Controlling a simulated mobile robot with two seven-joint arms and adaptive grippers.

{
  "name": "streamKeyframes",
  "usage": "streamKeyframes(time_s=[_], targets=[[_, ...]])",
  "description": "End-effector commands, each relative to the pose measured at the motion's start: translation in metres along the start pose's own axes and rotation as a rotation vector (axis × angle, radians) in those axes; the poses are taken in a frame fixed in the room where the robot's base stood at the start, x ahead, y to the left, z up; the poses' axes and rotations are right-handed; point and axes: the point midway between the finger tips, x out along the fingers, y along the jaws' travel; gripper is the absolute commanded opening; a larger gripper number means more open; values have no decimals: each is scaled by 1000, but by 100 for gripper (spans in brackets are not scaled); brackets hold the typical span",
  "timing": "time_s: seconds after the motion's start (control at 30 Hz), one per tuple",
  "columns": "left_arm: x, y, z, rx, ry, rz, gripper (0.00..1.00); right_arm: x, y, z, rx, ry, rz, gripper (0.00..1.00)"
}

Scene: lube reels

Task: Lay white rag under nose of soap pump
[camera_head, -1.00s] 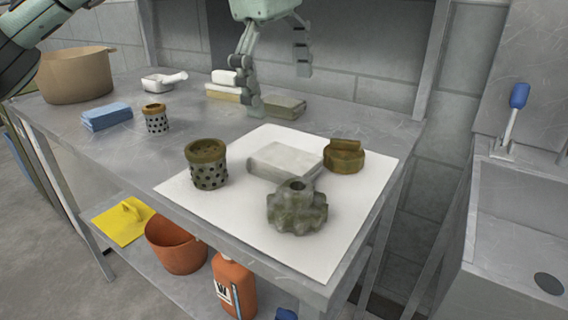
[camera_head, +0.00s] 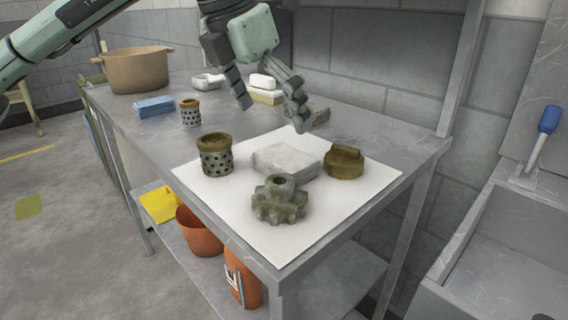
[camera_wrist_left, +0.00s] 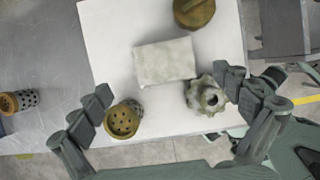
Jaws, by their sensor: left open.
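A folded off-white rag (camera_head: 288,158) lies flat on a white sheet (camera_head: 245,225) on the metal bench. It also shows in the left wrist view (camera_wrist_left: 165,62), lying between my open fingers as seen from above. My left gripper (camera_head: 274,114) is open and empty, pointing down above the bench just behind the rag in the head view. An orange bottle (camera_head: 243,283) with a label stands on the lower shelf, partly hidden by the bench edge. I cannot make out a pump nose on it. My right gripper is not in view.
Around the rag sit a perforated cylinder (camera_head: 215,155), a gear (camera_head: 280,200) and a brass cap (camera_head: 344,162). Behind are a pot (camera_head: 138,70), blue cloth (camera_head: 154,106) and white bar (camera_head: 263,80). An orange bucket (camera_head: 199,232) is below; a sink (camera_head: 500,250) is right.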

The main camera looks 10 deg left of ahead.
Motion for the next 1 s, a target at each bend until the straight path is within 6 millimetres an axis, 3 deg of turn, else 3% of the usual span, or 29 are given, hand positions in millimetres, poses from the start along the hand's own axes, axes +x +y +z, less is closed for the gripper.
streamKeyframes(time_s=[0.3, 0.5, 0.77, 1.0], targets=[[39, -4, -6, 3, 5, 0, 100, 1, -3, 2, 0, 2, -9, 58], [65, -5, -8, 3, 3, -1, 100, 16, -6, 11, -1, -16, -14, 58], [70, -5, -8, 4, 2, -2, 100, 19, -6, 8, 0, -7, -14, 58], [69, -5, -8, 4, 2, -1, 74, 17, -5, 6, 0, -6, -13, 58]])
